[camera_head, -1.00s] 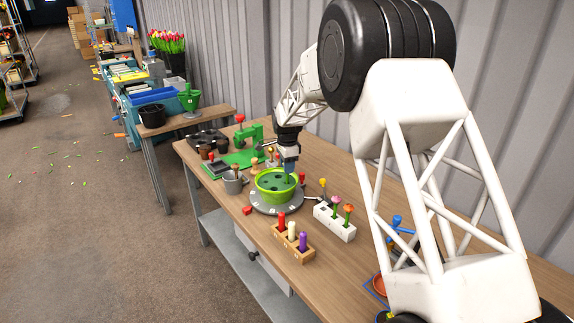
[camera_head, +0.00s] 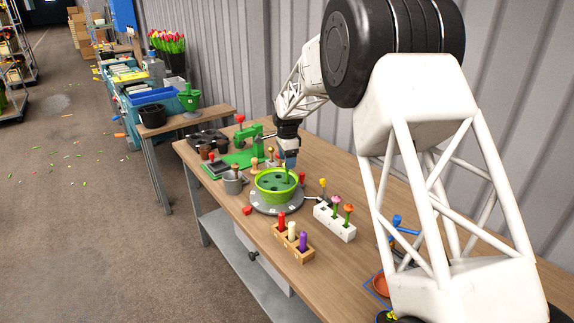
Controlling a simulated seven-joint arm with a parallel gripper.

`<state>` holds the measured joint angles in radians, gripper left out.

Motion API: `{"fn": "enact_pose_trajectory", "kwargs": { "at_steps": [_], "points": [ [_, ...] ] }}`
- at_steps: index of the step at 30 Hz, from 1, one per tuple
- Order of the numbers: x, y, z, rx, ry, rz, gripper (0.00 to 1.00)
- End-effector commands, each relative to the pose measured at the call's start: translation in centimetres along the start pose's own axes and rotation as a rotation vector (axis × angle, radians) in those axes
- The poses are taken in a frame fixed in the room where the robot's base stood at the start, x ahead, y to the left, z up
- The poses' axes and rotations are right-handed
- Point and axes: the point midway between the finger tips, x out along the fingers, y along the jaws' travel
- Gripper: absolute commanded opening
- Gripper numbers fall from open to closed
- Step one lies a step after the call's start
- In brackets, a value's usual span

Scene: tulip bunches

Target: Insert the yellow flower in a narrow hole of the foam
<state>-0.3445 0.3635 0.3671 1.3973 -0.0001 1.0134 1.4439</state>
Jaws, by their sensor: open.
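The yellow flower (camera_head: 322,184) stands upright at the back left end of a white block (camera_head: 334,224), beside a pink and an orange flower. The foam (camera_head: 272,181) is dark green with several dark holes and sits in a bright green pot (camera_head: 276,197) on a grey round turntable (camera_head: 271,209). My gripper (camera_head: 290,166) is above the right rear side of the pot, pointing down. It is open, and I see nothing held in it. Its fingertips are small here, and their exact height over the foam is hard to tell.
A wooden block (camera_head: 291,249) with red, cream and purple pegs stands in front. A grey mug (camera_head: 233,183) is left of the pot. A green press (camera_head: 246,138) stands behind. A red piece (camera_head: 247,211) lies near the front edge.

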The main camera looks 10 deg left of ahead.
Motion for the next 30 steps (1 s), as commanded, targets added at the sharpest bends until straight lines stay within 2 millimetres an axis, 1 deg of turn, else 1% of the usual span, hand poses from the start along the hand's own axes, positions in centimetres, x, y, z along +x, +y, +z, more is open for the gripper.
{"fn": "enact_pose_trajectory", "kwargs": {
  "at_steps": [1, 6, 12, 17, 30],
  "points": [
    [-0.8, 0.0, 0.0, 0.0, 0.0, -0.002, 0.63],
    [-2.9, -0.1, 0.0, 0.0, 0.0, -0.002, 0.63],
    [-4.5, 0.0, 0.0, 0.0, 0.0, 0.0, 0.63],
    [-4.8, 0.0, 0.0, 0.0, 0.0, 0.001, 0.63],
    [-4.8, 0.0, 0.0, 0.0, 0.0, 0.0, 0.63]
  ]
}}
